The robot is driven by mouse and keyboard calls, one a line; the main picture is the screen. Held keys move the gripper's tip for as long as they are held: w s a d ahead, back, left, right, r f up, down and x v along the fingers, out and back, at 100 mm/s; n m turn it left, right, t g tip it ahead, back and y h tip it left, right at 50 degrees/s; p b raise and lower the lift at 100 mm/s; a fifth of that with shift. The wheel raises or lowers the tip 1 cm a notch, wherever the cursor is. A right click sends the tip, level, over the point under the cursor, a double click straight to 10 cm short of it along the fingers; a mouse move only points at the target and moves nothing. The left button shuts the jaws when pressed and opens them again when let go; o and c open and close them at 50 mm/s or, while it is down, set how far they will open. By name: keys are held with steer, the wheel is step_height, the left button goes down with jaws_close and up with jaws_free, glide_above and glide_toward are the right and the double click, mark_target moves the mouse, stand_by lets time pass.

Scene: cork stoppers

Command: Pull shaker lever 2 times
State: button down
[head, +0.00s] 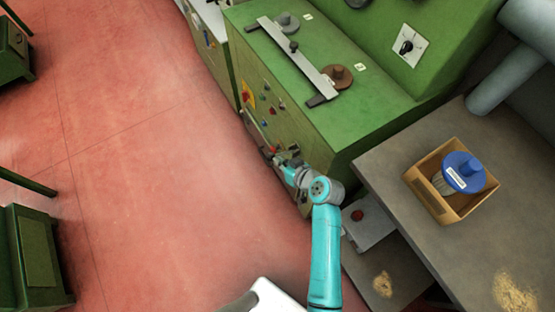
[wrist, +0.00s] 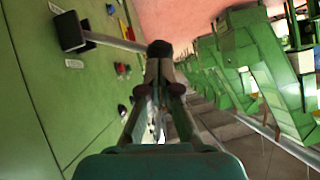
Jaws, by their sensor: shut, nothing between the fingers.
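A lever with a grey rod (wrist: 118,41) shows in the wrist view. It runs from a dark square block (wrist: 70,32) on the green panel to a black knob (wrist: 159,48), and looks like the shaker lever. My gripper (wrist: 160,75) is shut and empty, its fingertips pointing at the knob and overlapping its lower edge in the picture. I cannot tell whether they touch. In the head view my gripper (head: 276,157) is low beside the front of the green cabinet (head: 330,128), and the lever is too small and covered to make out clearly.
The cabinet front carries red and blue buttons. A long metal bar (head: 292,60) lies on its top. To the right, a grey table (head: 390,165) holds a cardboard box (head: 425,192) with a blue-lidded container (head: 463,172). Red floor (head: 150,170) is open at left.

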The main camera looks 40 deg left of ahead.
steer(key=shift+x, duration=0.8)
